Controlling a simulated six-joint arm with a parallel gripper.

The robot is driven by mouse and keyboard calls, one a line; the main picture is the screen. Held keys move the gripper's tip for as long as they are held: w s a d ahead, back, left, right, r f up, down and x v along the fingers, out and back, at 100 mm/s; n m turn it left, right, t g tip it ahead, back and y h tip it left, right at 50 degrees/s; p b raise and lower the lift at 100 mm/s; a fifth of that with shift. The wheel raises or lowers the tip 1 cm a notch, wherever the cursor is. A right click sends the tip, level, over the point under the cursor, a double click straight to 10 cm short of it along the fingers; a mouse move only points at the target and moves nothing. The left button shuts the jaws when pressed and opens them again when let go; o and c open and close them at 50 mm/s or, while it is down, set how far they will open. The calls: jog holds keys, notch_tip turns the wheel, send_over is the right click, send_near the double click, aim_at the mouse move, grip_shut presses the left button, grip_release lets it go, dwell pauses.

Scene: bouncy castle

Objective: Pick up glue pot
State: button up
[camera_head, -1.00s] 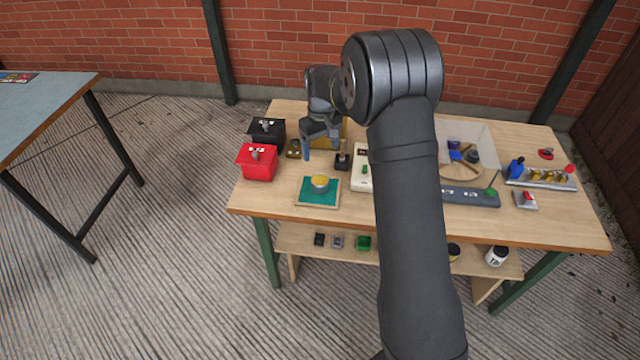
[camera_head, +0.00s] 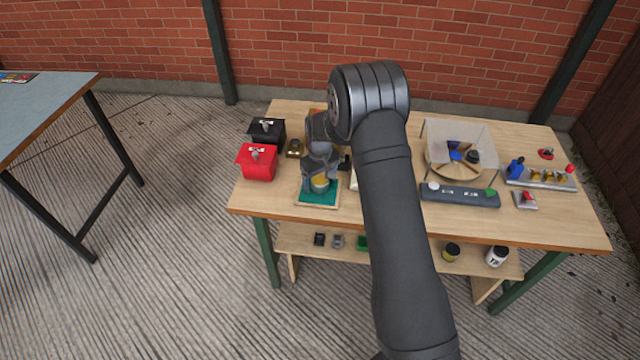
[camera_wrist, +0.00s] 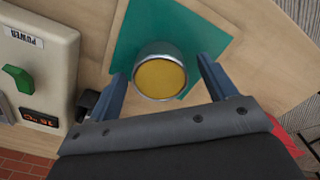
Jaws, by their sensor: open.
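The glue pot (camera_wrist: 160,76) is a short silvery round pot with yellow glue inside. It stands on a green mat (camera_wrist: 192,22) on the wooden table, and in the head view the pot (camera_head: 320,183) is partly covered by my gripper. My gripper (camera_wrist: 162,74) is open, with one blue-grey finger on each side of the pot in the wrist view. Gaps show between the fingers and the pot. In the head view my gripper (camera_head: 319,180) is over the pot and the mat (camera_head: 318,198). I cannot tell how far down the fingertips reach.
A power box (camera_wrist: 42,70) with a green switch and a small display stands beside the mat. A red box (camera_head: 257,163) and a black box (camera_head: 266,131) are to the left. A clear-walled tray (camera_head: 458,150) and a grey bar (camera_head: 459,195) are to the right.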

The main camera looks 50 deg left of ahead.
jog(key=c, duration=1.3)
jog(key=shift+o, duration=0.2)
